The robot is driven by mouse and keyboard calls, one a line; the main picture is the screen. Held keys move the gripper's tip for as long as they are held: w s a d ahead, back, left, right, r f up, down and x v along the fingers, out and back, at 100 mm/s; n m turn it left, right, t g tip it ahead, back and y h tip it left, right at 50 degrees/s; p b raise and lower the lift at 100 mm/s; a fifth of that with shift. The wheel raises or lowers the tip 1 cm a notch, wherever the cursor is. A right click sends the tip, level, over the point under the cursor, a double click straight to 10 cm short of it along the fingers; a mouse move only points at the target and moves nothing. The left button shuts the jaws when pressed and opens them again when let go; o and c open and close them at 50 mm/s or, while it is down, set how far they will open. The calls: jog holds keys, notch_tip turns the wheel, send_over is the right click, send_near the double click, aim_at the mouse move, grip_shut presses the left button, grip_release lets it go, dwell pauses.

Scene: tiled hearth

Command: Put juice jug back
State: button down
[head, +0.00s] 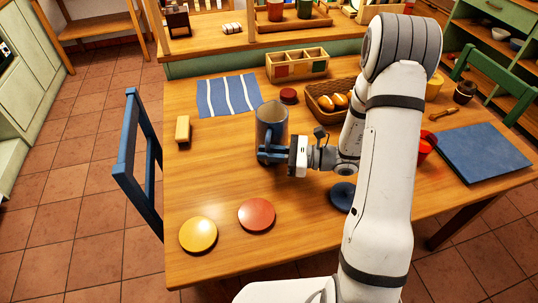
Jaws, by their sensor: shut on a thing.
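The juice jug (271,118) is a tall grey-blue vessel with an open top, upright at the middle of the wooden table. The fingers hide part of the jug's lower body. I cannot tell whether the jug's base touches the table (200,170).
A yellow disc (198,235) and a red disc (257,214) lie near the front edge. A striped blue cloth (229,95), a divided wooden box (297,65) and a bread basket (326,88) are behind. A blue chair (128,168) stands left.

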jog(key=shift+f, duration=0.45)
jog(key=shift+f, duration=0.2)
jog(key=c, duration=1.4)
grip_release()
jog(key=shift+c, duration=0.2)
